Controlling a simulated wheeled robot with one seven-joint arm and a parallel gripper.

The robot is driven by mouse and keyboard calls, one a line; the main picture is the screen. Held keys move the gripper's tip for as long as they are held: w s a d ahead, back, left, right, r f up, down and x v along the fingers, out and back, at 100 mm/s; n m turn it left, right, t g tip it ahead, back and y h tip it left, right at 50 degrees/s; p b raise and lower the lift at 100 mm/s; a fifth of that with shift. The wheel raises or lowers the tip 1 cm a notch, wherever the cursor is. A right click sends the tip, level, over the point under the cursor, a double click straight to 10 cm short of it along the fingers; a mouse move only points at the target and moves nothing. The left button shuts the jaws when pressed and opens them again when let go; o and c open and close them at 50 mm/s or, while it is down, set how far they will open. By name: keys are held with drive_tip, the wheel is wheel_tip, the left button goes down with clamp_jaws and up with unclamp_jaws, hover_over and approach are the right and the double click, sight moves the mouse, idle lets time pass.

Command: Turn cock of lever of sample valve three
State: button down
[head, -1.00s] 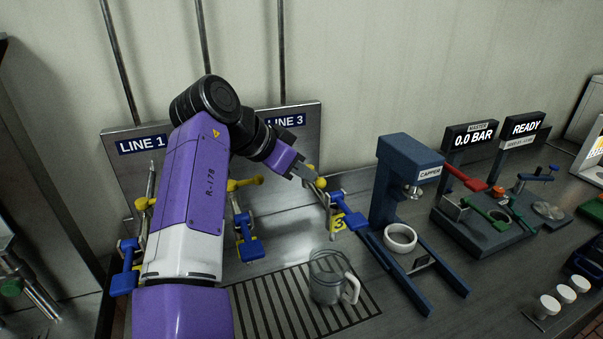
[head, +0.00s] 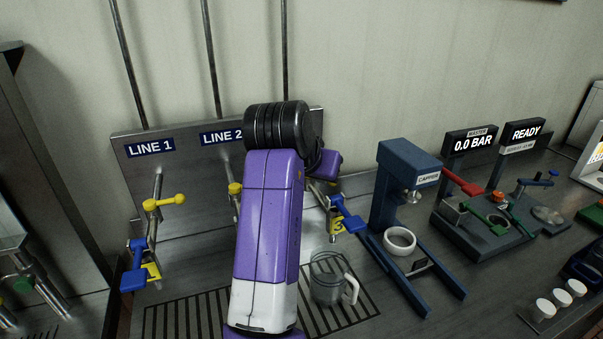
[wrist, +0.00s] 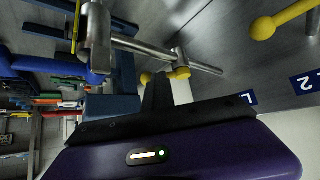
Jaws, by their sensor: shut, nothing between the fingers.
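Valve three hangs on the right of the panel, partly behind my arm. Its yellow lever shows in the wrist view (wrist: 182,73), right at my fingertips; I cannot tell if they touch. In the head view only a bit of that yellow lever shows beside my gripper (head: 322,182). Lower on the same line is a blue handle (head: 347,214) with a yellow tag marked 3 (head: 338,226). My gripper is shut and empty; its dark fingers also show in the wrist view (wrist: 158,90). The LINE 3 sign is hidden by my arm.
Line 1 has a yellow lever (head: 164,202) and a blue handle (head: 133,280). Line 2's yellow lever (head: 235,188) is partly hidden. A glass jug (head: 328,282) stands on the drain grate below valve three. The blue capper (head: 405,165) stands close to its right.

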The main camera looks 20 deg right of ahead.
drive_tip(key=shift+w+d+f+n+y+p, duration=0.1)
drive_tip(key=shift+w+d+n+y+p, duration=0.15)
drive_tip(key=shift+d+p, duration=0.4)
drive_tip(key=shift+d+f+n+y+p, duration=0.15)
drive_tip(key=shift+d+n+p, duration=0.2)
drive_tip(key=shift+d, duration=0.55)
drive_tip(key=shift+w+d, duration=0.1)
drive_tip(key=shift+d, duration=0.2)
drive_tip(key=shift+a, duration=0.1)
drive_tip(key=shift+w+a+r+t+p, duration=0.2)
drive_tip(key=shift+w+a+t+p, duration=0.15)
drive_tip(key=shift+w+a, duration=0.45)
drive_tip(key=shift+s+a, duration=0.1)
drive_tip(key=shift+a, duration=0.05)
drive_tip(key=shift+s, duration=0.15)
